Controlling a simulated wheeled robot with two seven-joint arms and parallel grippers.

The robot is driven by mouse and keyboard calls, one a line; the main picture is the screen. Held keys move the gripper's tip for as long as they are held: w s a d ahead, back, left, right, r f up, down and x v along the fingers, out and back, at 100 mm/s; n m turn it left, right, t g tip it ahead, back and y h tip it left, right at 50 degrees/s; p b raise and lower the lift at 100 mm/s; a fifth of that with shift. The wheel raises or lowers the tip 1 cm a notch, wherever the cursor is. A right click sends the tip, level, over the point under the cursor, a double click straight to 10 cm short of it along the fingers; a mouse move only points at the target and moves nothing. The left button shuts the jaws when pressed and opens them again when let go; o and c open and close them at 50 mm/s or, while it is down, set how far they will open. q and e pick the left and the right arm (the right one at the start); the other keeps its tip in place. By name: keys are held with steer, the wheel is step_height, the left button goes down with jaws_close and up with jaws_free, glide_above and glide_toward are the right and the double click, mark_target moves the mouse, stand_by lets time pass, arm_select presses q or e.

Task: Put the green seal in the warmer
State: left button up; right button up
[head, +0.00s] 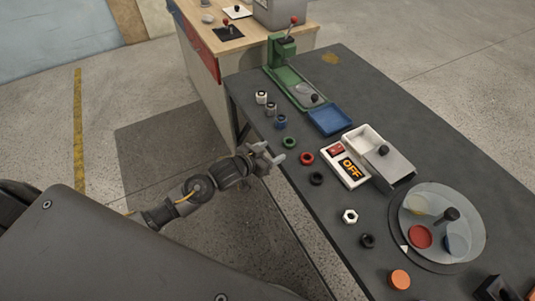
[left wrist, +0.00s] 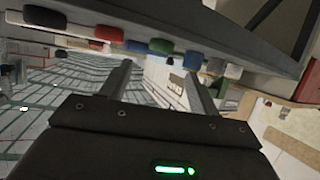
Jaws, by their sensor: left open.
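The green seal (head: 289,142) is a small ring lying on the dark table near its left edge, between a blue ring and a red ring. It also shows in the left wrist view (left wrist: 193,60), at the table edge beyond my fingers. My left gripper (head: 271,156) is open and empty, just off the table edge, close to the green seal and apart from it. The warmer (head: 348,168) is a white unit with a red switch and an orange "OFF" display. Its white tray-like part carries a black knob (head: 383,150); I cannot tell how far it is open. My right gripper is out of view.
Near the seal lie a red ring (head: 306,158), a black ring (head: 316,178) and a blue ring (head: 281,121). A green press (head: 285,75) and blue tray (head: 329,120) stand farther back. A round turntable (head: 473,254) is at the right. Floor lies left of the table.

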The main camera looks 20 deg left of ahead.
arm_select(q)
steer(key=shift+s+a+r, duration=0.2)
steer(key=shift+s+r, duration=0.1)
steer(key=shift+s, duration=0.25)
steer(key=shift+a+f, duration=0.1)
steer(key=shift+f, duration=0.05)
steer(key=s+a+f+n+g+y, duration=0.1)
steer(key=s+a+f+g, duration=0.15)
steer(key=f, duration=0.75)
steer(key=s+a+f+g+y, duration=0.1)
steer(key=s+a+f+y, duration=0.15)
steer(key=f, duration=0.75)
steer(key=s+a+f+g, duration=0.2)
steer(key=s+f, duration=0.8)
steer(key=s, duration=0.3)
steer(key=s+a+f+n+g+y, duration=0.1)
steer(key=s+f+g, duration=0.2)
steer(key=s+f, duration=0.8)
steer(key=shift+s+a+f, duration=0.15)
steer(key=shift+s+a, duration=0.25)
steer(key=shift+s, duration=0.7)
steer(key=shift+o, duration=0.5)
steer(key=s+d+f+g, duration=0.1)
steer(key=s+f+g, duration=0.2)
steer(key=s, duration=1.2)
steer(key=shift+s+f, duration=0.25)
steer(key=shift+f, duration=0.3)
steer(key=shift+y, duration=0.25)
steer(key=shift+c, duration=0.3)
